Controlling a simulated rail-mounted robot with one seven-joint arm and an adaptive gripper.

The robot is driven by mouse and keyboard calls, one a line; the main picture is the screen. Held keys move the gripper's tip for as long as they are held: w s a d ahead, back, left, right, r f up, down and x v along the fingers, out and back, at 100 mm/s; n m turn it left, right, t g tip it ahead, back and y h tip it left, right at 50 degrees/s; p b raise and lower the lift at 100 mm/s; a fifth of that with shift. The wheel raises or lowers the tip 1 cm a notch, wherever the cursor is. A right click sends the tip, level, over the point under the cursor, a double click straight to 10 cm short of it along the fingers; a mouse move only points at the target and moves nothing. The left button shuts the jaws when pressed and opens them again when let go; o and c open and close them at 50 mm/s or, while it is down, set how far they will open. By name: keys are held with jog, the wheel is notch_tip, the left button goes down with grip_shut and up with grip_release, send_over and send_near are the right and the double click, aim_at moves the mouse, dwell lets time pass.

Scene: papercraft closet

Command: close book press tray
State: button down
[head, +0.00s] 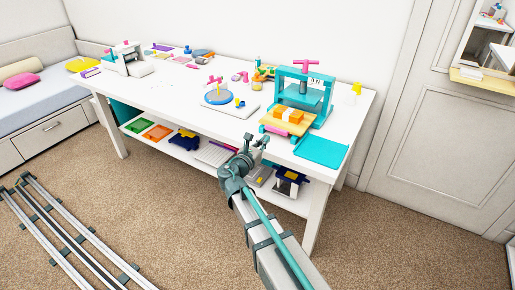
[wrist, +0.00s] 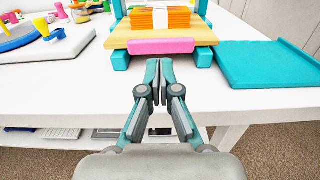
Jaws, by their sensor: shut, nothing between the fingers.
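The teal book press (head: 304,92) stands on the white table with a pink handle on top. Its wooden tray (head: 288,120) sticks out at the front and bears orange blocks or stacks (head: 289,115). In the wrist view the tray (wrist: 118,41) has a pink front pull (wrist: 160,46), with orange stacks (wrist: 160,18) on it. My gripper (head: 259,140) is in front of the table edge, short of the tray. In the wrist view my gripper (wrist: 159,68) is shut and empty, just below the pink pull in the picture, apparently not touching it.
A flat teal board (wrist: 268,62) lies right of the press. Left of it is a white board with a blue disc (head: 218,97). The table's front edge (wrist: 60,105) is under my gripper. A lower shelf (head: 180,150) holds several items.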

aim_at(275, 129)
jog(key=x, duration=0.6)
jog(key=shift+a, duration=0.1)
